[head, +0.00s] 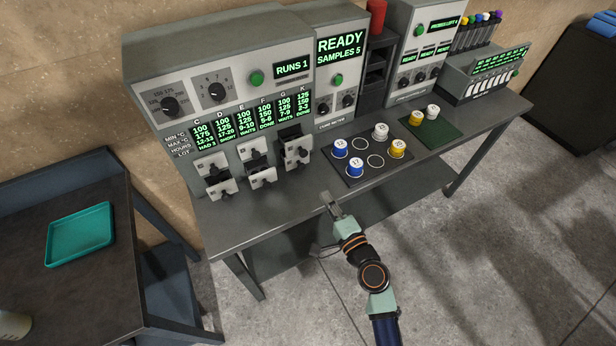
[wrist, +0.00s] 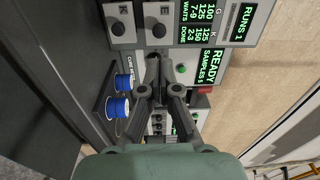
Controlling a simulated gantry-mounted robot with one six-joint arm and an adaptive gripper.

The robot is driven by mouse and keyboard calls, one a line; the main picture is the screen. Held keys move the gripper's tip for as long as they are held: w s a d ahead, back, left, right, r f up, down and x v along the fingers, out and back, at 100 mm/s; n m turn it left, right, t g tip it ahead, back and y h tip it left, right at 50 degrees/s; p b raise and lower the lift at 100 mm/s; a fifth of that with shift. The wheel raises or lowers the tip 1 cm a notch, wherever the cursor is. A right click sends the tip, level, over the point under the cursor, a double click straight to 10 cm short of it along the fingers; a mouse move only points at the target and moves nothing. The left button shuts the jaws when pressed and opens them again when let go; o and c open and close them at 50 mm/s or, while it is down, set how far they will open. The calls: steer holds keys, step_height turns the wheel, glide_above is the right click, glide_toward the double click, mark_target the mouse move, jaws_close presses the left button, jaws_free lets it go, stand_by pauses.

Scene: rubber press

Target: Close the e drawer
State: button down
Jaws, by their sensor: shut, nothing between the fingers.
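The grey press cabinet (head: 215,80) has two rows of small black-knobbed drawers under its displays. In the head view these include a lower left drawer (head: 220,188), a lower middle drawer (head: 262,179) and the right column's drawers (head: 296,155). Several fronts stand out from the cabinet, with dark gaps behind. The drawer letters are too small there to pick out E. The wrist view shows two knobbed fronts, one marked K (wrist: 122,28), the other with a letter like E (wrist: 160,28). My gripper (head: 326,197) is shut and empty at the bench's front edge, apart from the drawers; its fingers also show in the wrist view (wrist: 154,66).
A dark mat (head: 366,174) with blue, white and yellow spools lies right of the drawers. A green mat (head: 440,127) with two spools lies further right. A teal tray (head: 80,235) is on the left table. Bare bench (head: 240,221) lies in front of the drawers.

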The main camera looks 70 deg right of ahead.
glide_toward(304, 156)
steer(key=x, duration=0.7)
steer(key=shift+w+d+b, duration=0.1)
steer(key=shift+b, duration=0.2)
